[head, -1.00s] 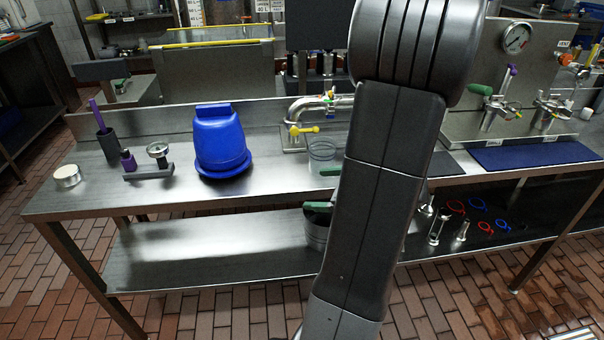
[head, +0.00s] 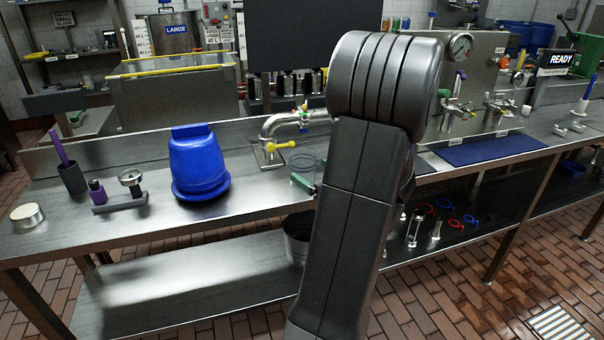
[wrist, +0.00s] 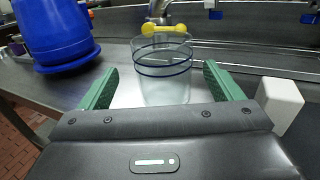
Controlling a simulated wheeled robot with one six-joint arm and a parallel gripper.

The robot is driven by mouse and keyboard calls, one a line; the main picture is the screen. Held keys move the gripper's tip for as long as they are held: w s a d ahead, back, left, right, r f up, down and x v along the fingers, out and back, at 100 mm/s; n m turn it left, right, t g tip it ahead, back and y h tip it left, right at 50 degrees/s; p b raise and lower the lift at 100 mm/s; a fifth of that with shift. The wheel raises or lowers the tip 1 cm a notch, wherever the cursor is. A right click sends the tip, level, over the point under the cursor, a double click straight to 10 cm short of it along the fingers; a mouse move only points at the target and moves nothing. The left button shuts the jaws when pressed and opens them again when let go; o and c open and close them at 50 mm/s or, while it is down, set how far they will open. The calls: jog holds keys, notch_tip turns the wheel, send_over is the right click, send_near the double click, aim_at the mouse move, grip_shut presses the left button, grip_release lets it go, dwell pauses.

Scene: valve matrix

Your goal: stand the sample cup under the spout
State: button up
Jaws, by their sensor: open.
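The sample cup is a clear, see-through cup (wrist: 162,72) with dark blue rings. It stands upright on the steel bench and also shows in the head view (head: 302,164). The spout is a bent metal pipe (head: 272,124) with a yellow handle, behind the cup; its yellow handle (wrist: 163,29) shows beyond the cup in the wrist view. My gripper (wrist: 161,68) is open, with green fingers on either side of the cup and gaps on both sides. In the head view my arm hides most of my gripper.
A large blue container (head: 198,160) stands left of the cup, also close by in the wrist view (wrist: 52,30). A white block (wrist: 279,103) is right of my right finger. A dark pot (head: 297,236) sits on the lower shelf. A blue mat (head: 490,149) lies at right.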

jog(key=shift+f+x, duration=0.15)
jog(key=shift+x, duration=1.6)
jog(key=shift+f+x, duration=0.15)
jog(key=shift+x, duration=1.65)
jog(key=shift+d, duration=0.2)
jog(key=c, duration=1.2)
jog(key=shift+o, duration=0.2)
jog(key=shift+r, duration=0.1)
